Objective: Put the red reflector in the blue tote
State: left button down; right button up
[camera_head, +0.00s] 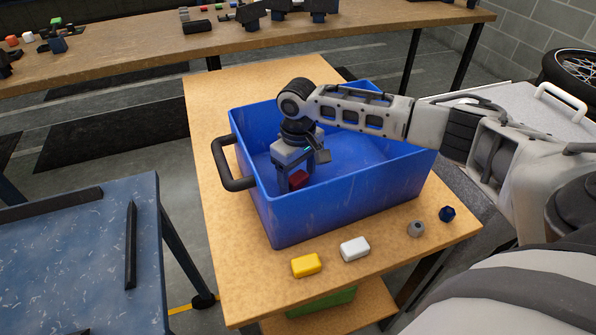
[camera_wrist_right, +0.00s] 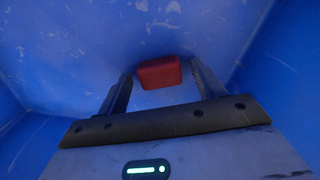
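The blue tote (camera_head: 345,203) stands on the wooden table, its open top facing up. My right gripper (camera_head: 299,178) reaches down inside the tote, towards its left side. The red reflector (camera_head: 297,180) is inside the tote at the fingertips, and it also shows in the right wrist view (camera_wrist_right: 160,72). There my right gripper's fingers (camera_wrist_right: 162,76) stand apart on either side of the reflector, with a narrow gap visible at each side. Whether the reflector touches the tote floor is hard to tell. My left gripper is not in view.
A yellow block (camera_head: 306,265), a white block (camera_head: 354,249), a grey round part (camera_head: 415,228) and a dark blue part (camera_head: 447,214) lie along the table's front edge. A blue-topped table (camera_head: 80,260) is at left. A long bench (camera_head: 140,62) with several parts runs behind.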

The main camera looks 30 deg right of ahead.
aim_at(298, 177)
notch_tip(298, 177, up, 12)
jog(key=shift+r, duration=0.2)
dwell(0.4)
jog(key=shift+f, duration=0.15)
